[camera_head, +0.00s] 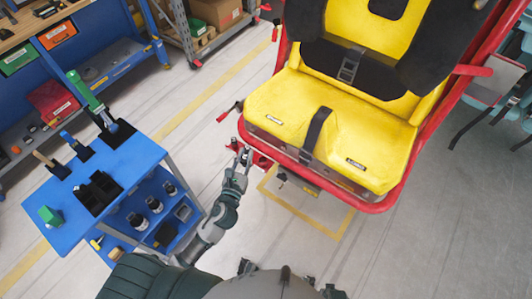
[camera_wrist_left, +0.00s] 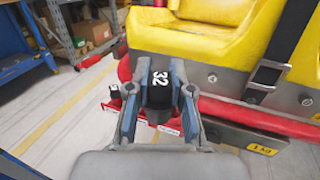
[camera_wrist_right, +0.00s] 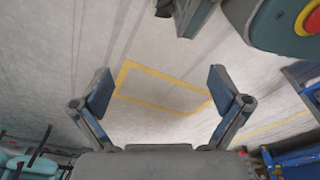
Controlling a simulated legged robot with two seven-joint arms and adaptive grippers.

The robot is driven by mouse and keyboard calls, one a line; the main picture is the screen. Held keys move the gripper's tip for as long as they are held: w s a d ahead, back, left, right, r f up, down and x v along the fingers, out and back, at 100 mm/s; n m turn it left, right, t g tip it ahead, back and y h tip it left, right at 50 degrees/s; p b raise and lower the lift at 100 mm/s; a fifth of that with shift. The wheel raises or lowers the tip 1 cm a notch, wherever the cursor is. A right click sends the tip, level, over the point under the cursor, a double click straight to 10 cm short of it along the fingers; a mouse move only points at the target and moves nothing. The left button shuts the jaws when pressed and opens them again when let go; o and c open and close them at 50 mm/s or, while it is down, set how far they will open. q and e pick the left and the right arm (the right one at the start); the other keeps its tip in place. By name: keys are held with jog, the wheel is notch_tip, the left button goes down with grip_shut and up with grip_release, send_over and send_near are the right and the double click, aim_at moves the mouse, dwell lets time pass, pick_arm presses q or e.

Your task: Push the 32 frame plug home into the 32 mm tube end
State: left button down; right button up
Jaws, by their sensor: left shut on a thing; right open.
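My left gripper (camera_head: 241,157) reaches from below to the red frame (camera_head: 262,150) at the near left corner of the yellow seat. In the left wrist view its blue-padded fingers (camera_wrist_left: 160,86) are shut on the black 32 frame plug (camera_wrist_left: 160,78), whose white "32" reads sideways. The red frame (camera_wrist_left: 200,112) runs close behind the plug. The tube end cannot be made out, so I cannot tell whether the plug touches or enters it. My right gripper (camera_wrist_right: 160,92) is open and empty, with bare floor beyond its fingers.
The yellow seat (camera_head: 330,125) with black straps stands right of my left gripper. A blue cart (camera_head: 140,165) holding black holders and a green block (camera_head: 48,215) stands at left. Shelving (camera_head: 100,65) lines the back left. Floor between cart and seat is clear.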

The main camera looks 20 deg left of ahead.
pick_arm(q)
jog(key=shift+w+a, duration=0.1)
jog(key=shift+a, duration=0.2)
jog(key=w+d+f+m+h, duration=0.1)
jog(key=w+h, duration=0.1)
jog(key=w, duration=0.1)
jog(key=w+d+f+m+h, duration=0.1)
jog(key=w+d+f+h, duration=0.1)
jog(key=w, duration=0.1)
jog(key=w+d+f+m+g+h, duration=0.1)
jog(key=w+f+m+h, duration=0.1)
jog(key=w, duration=0.1)
jog(key=shift+w+d, duration=0.15)
jog(key=shift+d, duration=0.05)
notch_tip(320, 180, down, 4)
jog(key=b, duration=0.3)
jog(key=shift+a+r, duration=0.15)
jog(key=shift+r, duration=0.1)
pick_arm(e)
jog(key=w+r, duration=0.3)
jog(key=r, duration=0.4)
jog(key=shift+w+a, duration=0.35)
jog(key=shift+a, duration=0.05)
pick_arm(q)
jog(key=shift+f, duration=0.2)
pick_arm(e)
jog(key=shift+f, duration=0.15)
